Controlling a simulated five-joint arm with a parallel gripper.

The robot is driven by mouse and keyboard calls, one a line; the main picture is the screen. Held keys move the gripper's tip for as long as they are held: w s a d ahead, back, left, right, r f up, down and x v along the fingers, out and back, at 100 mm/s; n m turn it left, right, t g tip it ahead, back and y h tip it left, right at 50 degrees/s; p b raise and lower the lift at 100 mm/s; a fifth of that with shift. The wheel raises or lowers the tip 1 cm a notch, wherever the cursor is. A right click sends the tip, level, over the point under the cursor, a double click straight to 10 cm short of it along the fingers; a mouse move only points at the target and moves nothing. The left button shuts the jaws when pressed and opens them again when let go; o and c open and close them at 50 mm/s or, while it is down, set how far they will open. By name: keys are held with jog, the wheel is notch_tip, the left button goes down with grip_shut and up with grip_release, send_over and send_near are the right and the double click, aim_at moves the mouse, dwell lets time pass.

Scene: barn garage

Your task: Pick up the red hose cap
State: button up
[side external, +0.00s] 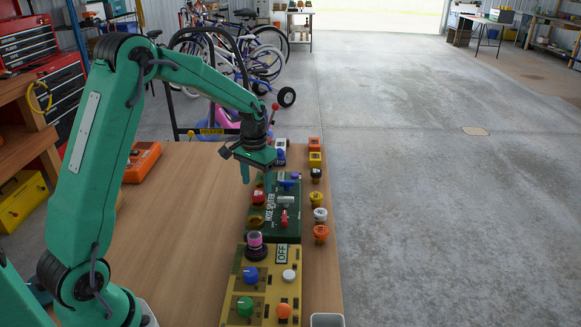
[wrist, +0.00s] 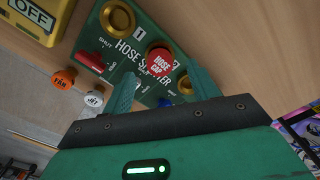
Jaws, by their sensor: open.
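The red hose cap (wrist: 160,62), round and labelled "HOSE CAP", sits on the green hose splitter board (wrist: 112,60) in the wrist view. In the side external view a red round piece that looks like the cap (side external: 258,197) shows on the left part of the splitter (side external: 287,228). My gripper (wrist: 163,82) is open, with one green finger on each side of the cap's near edge in the picture. In the side external view my gripper (side external: 257,181) points down above the far part of the splitter. Nothing is between its fingers that I can see touching them.
The splitter also bears a red lever (wrist: 90,60) and brass ports (wrist: 118,16). A yellow board with knobs (side external: 261,270) stands nearer the camera. Several small knobs, including an orange one (side external: 321,233), line the right of the wooden table (side external: 180,240). The table's left is mostly clear.

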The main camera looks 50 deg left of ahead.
aim_at(258, 193)
jog(key=shift+f, duration=1.85)
jog(key=c, duration=1.1)
jog(key=shift+o, duration=0.2)
jog(key=shift+r, duration=0.2)
jog(key=shift+r, duration=0.5)
jog(key=r, duration=0.3)
jog(key=shift+d+r, duration=0.1)
jog(key=shift+d, duration=0.3)
jog(key=s+d+r, duration=0.3)
jog(key=d+r, duration=0.3)
jog(key=d, duration=0.4)
jog(key=shift+d+r, duration=0.25)
jog(key=shift+d, duration=0.05)
